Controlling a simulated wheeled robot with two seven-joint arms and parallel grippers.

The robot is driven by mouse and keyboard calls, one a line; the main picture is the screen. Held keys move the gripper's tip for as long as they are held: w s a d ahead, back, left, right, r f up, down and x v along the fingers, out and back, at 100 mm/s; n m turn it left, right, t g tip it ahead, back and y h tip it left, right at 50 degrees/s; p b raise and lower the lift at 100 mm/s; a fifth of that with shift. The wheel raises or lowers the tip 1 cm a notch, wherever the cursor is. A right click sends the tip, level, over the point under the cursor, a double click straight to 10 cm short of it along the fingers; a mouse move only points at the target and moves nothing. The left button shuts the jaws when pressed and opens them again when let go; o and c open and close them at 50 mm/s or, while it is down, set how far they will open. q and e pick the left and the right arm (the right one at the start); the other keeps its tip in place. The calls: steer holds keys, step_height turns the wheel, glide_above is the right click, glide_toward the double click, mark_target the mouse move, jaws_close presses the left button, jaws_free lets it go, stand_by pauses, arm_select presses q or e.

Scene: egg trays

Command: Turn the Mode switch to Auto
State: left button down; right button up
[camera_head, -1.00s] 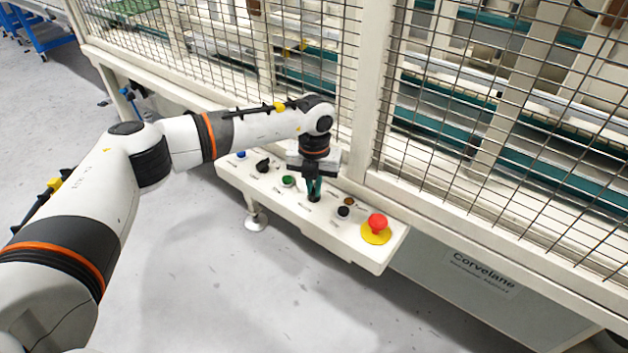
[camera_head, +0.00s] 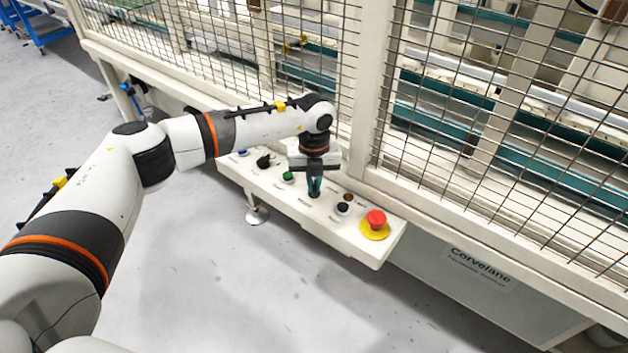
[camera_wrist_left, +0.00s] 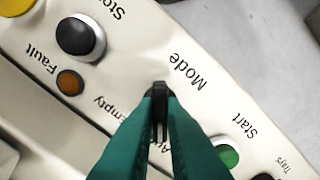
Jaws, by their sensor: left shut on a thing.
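My left gripper (camera_head: 314,187) points down at the control panel and is shut on the Mode switch (camera_head: 314,195), between the green button and the black button. In the left wrist view the green fingers (camera_wrist_left: 159,98) close together beside the printed word Mode (camera_wrist_left: 188,72). A label starting with "Au" is partly covered by the fingers. My right gripper is not in view.
On the panel (camera_head: 330,237) are a green Start button (camera_head: 288,176), a black button (camera_head: 343,208), an orange Fault lamp (camera_wrist_left: 70,82) and a red emergency stop (camera_head: 376,218) on a yellow disc. A mesh guard (camera_head: 500,120) rises behind. The floor in front is clear.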

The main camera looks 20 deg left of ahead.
mark_target(314, 185)
arm_select(q)
steer(key=c, duration=1.5)
jaws_free()
